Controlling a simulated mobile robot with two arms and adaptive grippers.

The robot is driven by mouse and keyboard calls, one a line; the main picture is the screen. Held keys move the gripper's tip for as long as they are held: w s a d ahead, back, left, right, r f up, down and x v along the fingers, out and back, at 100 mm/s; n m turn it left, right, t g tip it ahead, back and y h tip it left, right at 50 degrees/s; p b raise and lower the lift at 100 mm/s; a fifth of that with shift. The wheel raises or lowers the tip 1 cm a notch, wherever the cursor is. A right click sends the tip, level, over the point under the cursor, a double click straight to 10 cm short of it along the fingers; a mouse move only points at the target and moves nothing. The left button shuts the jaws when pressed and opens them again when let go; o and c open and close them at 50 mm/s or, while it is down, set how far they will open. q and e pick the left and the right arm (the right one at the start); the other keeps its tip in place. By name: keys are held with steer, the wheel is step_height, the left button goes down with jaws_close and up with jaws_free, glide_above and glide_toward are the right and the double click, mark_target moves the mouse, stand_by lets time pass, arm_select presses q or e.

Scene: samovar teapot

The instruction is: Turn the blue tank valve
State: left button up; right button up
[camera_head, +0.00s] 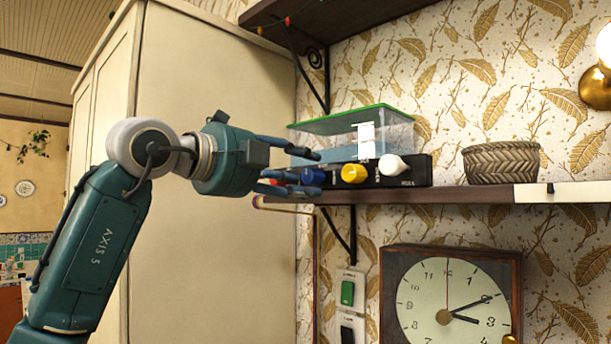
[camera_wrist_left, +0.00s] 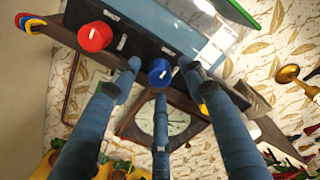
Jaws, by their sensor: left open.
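The blue valve knob (camera_head: 313,176) is on the front of a black control box (camera_head: 420,172), which sits on the shelf with a clear tank (camera_head: 398,130) with a green lid. My left gripper (camera_head: 316,170) reaches in from the left in the head view, its fingers spread open at the blue knob and partly covering it. In the left wrist view the blue knob (camera_wrist_left: 160,72), with a white pointer mark, shows between the spread fingertips (camera_wrist_left: 160,80). Contact cannot be told. My right gripper is not in view.
A red knob (camera_wrist_left: 95,37) is beside the blue one. A yellow knob (camera_head: 354,173) and a white knob (camera_head: 394,165) are to the right. A wicker basket (camera_head: 502,163) stands on the shelf (camera_head: 460,196). A clock (camera_head: 450,300) hangs below; a tall cabinet (camera_head: 215,260) stands left.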

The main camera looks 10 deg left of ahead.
arm_select(q)
steer(key=v, duration=1)
steer(key=shift+s+a, duration=0.25)
steer(key=shift+a, duration=0.05)
steer(key=shift+w, duration=0.1)
